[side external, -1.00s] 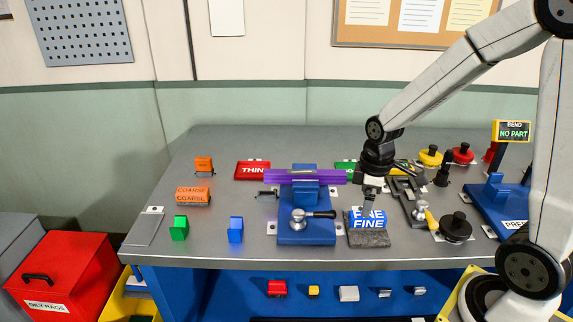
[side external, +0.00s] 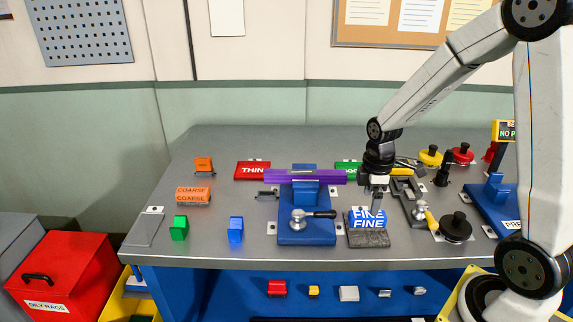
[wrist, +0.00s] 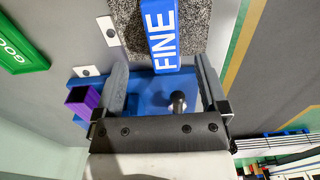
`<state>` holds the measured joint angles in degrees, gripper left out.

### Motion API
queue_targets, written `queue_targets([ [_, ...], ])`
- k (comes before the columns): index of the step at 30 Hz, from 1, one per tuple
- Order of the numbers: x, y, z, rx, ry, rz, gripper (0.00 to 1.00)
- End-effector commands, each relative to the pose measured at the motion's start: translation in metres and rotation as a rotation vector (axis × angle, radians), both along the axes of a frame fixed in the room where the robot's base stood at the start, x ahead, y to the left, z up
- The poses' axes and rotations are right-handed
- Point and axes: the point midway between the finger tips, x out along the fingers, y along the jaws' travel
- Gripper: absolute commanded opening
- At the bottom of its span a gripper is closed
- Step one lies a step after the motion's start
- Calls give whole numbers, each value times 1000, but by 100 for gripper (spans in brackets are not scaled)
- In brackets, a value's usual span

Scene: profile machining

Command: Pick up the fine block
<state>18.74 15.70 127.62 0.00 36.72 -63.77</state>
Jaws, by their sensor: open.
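The fine block (side external: 367,219) is blue with white FINE lettering. It sits on a speckled dark grey pad (side external: 370,240) right of the blue vise in the side view. In the wrist view the block (wrist: 161,35) shows at the top centre, its near end roughly between the fingertips. My gripper (side external: 376,206) points down just above the block, its fingers partly overlapping it in the side view. In the wrist view my gripper (wrist: 160,66) is open, one finger on each side and nothing held. Whether the fingers touch the block I cannot tell.
The blue vise (side external: 306,232) with a purple profile (side external: 300,176) stands close on the left. A black knob (side external: 455,226) and clamp parts are close on the right. An orange coarse block (side external: 193,195) lies far left.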

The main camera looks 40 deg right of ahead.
Motion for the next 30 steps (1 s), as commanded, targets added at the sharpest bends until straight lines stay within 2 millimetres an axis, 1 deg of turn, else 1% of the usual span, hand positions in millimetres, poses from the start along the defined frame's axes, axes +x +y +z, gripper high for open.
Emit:
queue_targets([
  [8, 0, 0, -4, 0, 0, 0, 93],
  [11, -1, 1, -10, 0, 1, 0, 93],
  [21, -2, 4, -44, 0, 3, -1, 93],
  [25, -2, 3, -51, 0, 1, -1, 93],
  [30, -2, 3, -53, -1, -1, -1, 93],
])
